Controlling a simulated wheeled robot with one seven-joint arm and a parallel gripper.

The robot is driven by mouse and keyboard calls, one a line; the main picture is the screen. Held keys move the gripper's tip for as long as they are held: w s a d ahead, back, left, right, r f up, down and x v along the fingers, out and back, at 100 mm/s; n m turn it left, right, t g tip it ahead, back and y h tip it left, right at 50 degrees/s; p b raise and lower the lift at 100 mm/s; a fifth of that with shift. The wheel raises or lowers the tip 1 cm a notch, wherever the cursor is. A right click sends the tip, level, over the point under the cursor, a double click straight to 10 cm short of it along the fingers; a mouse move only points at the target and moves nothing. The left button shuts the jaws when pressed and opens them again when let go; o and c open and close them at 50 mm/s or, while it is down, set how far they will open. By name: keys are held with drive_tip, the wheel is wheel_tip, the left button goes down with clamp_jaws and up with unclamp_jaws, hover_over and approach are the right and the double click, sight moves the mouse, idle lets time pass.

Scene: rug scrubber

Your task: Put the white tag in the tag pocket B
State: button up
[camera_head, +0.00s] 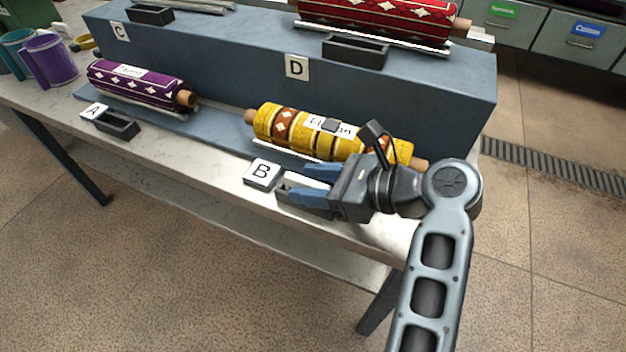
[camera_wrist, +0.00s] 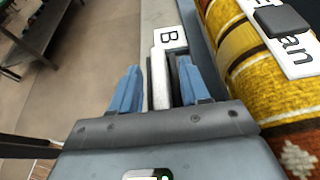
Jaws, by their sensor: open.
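The white tag (camera_wrist: 160,82) stands on edge between my spread fingers in the wrist view; its white top also shows in the head view (camera_head: 297,179). Dark walls of tag pocket B (camera_wrist: 174,72) show beside it, and the tag appears to sit in the pocket; its lower part is hidden. The B label (camera_head: 262,173) is at the pocket's left end in the head view. My gripper (camera_head: 305,183) is open, with a blue finger on each side of the tag and pocket. The wrist view shows gaps between the fingers (camera_wrist: 158,90) and the tag.
A yellow rug roll (camera_head: 290,124) lies close behind my gripper. A purple roll (camera_head: 135,85) and pocket A (camera_head: 117,124) are to the left. A blue-grey raised step (camera_head: 225,65) with labels C and D stands behind. The bench's front edge is near.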

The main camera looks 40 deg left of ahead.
drive_tip(key=shift+r, duration=0.15)
drive_tip(key=v, duration=1.2)
